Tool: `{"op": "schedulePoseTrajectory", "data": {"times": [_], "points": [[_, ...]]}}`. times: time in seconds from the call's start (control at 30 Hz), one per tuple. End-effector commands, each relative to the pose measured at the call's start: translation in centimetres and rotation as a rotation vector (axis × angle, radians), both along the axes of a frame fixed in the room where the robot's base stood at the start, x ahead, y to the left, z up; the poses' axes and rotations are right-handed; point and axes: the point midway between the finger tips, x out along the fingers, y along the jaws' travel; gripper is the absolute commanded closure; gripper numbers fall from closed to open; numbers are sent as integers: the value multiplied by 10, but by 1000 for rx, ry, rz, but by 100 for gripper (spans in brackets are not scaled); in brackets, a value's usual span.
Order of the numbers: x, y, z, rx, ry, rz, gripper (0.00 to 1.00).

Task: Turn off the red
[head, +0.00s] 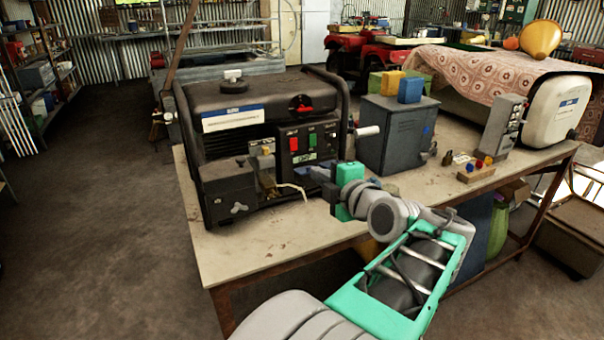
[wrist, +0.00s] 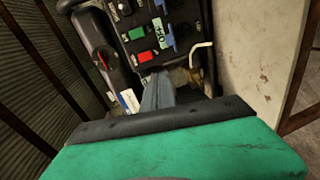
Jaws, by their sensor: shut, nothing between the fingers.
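A black portable generator (head: 245,110) stands on the workbench. Its dark front panel carries a red rocker switch (head: 293,144) on the left and a green rocker switch (head: 312,140) beside it. A pale green label (head: 304,157) lies below them. In the wrist view the red switch (wrist: 146,56) is just beyond the fingers, with the green switch (wrist: 136,33) further up. My gripper (head: 318,173) is shut and empty in front of the panel, low and to the right of the red switch. Its grey fingers (wrist: 157,90) point toward the panel. I cannot tell whether they touch it.
A grey metal box (head: 395,135) with yellow and blue blocks on top stands right of the generator. A white cable (head: 291,188) sticks out below the panel. The bench (head: 270,240) is bare at its front left. A white canister (head: 555,110) stands at the right end.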

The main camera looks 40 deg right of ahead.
Motion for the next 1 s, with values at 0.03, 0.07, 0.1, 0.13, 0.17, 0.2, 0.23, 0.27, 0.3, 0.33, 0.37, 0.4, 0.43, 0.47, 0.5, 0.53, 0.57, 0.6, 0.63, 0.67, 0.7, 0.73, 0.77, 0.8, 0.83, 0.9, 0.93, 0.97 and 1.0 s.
{"op": "schedulePoseTrajectory", "data": {"times": [0.03, 0.07, 0.1, 0.13, 0.17, 0.2, 0.23, 0.27, 0.3, 0.33, 0.37, 0.4, 0.43, 0.47, 0.5, 0.53, 0.57, 0.6, 0.63, 0.67, 0.7, 0.73, 0.77, 0.8, 0.83, 0.9, 0.93, 0.97, 1.0], "points": [[-9, -10, 0, -46, -19, -15, 100], [-12, -13, 3, -68, -26, -17, 100], [-14, -15, 7, -86, -33, -19, 100], [-15, -16, 8, -94, -35, -20, 100], [-15, -16, 9, -98, -36, -20, 100], [-15, -15, 10, -98, -36, -19, 100], [-15, -15, 10, -97, -35, -19, 100], [-15, -15, 10, -96, -34, -18, 100], [-15, -15, 10, -96, -34, -18, 100], [-15, -15, 10, -96, -33, -18, 100], [-14, -15, 9, -95, -34, -18, 100], [-14, -15, 9, -95, -34, -18, 100], [-13, -15, 9, -93, -33, -17, 100], [-11, -15, 9, -93, -33, -15, 100], [-7, -16, 9, -92, -34, -14, 100], [-4, -17, 8, -91, -33, -14, 100], [0, -17, 8, -91, -33, -12, 100], [7, -19, 7, -90, -32, -12, 100], [13, -20, 6, -91, -32, -10, 100], [19, -22, 5, -90, -31, -10, 100], [27, -25, 4, -90, -33, -11, 100], [34, -26, 3, -89, -32, -10, 100], [40, -28, 2, -89, -32, -10, 100], [48, -31, 1, -90, -32, -11, 100], [55, -32, 0, -88, -31, -11, 100], [69, -37, -2, -89, -32, -12, 100], [75, -39, -4, -88, -31, -12, 100], [81, -41, -4, -90, -31, -12, 100], [89, -43, -5, -88, -31, -12, 100]]}}
